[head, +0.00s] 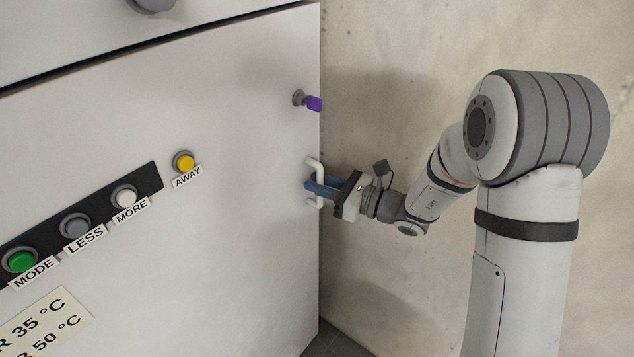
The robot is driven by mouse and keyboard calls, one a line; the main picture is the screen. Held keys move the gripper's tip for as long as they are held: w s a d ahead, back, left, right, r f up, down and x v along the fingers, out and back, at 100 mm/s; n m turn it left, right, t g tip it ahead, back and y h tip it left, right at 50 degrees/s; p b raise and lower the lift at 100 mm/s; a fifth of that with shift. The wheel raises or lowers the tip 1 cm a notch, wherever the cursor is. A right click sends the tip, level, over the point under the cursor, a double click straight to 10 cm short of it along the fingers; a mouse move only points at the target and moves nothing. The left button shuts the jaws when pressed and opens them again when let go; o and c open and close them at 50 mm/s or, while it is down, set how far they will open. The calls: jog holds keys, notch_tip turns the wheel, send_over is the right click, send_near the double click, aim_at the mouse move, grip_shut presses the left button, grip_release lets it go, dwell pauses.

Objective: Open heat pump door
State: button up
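The white heat pump door (230,230) fills the left of the head view. A small white bracket handle (316,169) stands out near its right edge. My gripper (318,188) reaches in from the right, with its blue fingers at the handle's upright bar. The fingers overlap the bar in this view, one seemingly on each side. Whether they clamp it is too small to tell. A dark seam (150,42) runs along the top of the door. The door's right edge stands in front of the concrete wall, and I cannot tell whether it is ajar.
A purple-tipped grey knob (312,103) sits above the handle. The door carries a green MODE button (20,261), LESS and MORE buttons, a yellow AWAY button (183,161) and a temperature label (45,325). A bare concrete wall (400,60) stands behind my arm.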

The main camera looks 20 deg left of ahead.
jog(key=shift+c, duration=0.3)
grip_shut()
jog(key=shift+r, duration=0.15)
